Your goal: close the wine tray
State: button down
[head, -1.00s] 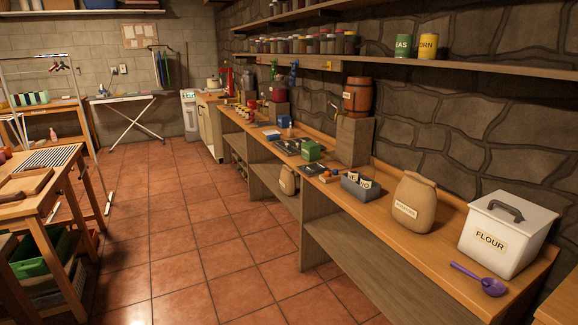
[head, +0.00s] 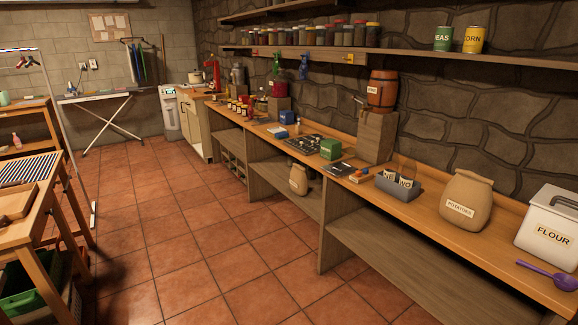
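I cannot pick out a wine tray for certain. A low wooden rack with dark compartments (head: 227,158) stands under the far part of the long counter on the right. It is small and dim from here, and I cannot tell whether any tray in it is pulled out. A small wooden barrel (head: 382,87) stands on a wooden block on the counter. My gripper is not in view.
The long counter (head: 440,228) runs along the stone wall, bearing a potato sack (head: 467,203), a flour bin (head: 546,224) and a grey box (head: 399,185). A wooden table (head: 30,215) stands at left. The tiled floor (head: 190,235) between them is clear.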

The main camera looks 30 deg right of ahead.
aim_at(337, 169)
jog(key=i+j+z, duration=0.2)
jog(key=i, duration=0.15)
jog(key=i+z, duration=0.15)
jog(key=i, duration=0.25)
jog(key=i+j+z, duration=0.2)
jog(key=i, duration=0.15)
jog(key=i+j+z, duration=0.25)
jog(key=z, duration=0.2)
jog(key=i+j+z, duration=0.7)
jog(key=j+z, duration=0.25)
jog(key=i+j+z, duration=0.15)
jog(key=j+z, duration=0.3)
jog(key=i+j+z, duration=0.1)
jog(key=j+z, duration=0.2)
jog(key=j, duration=0.3)
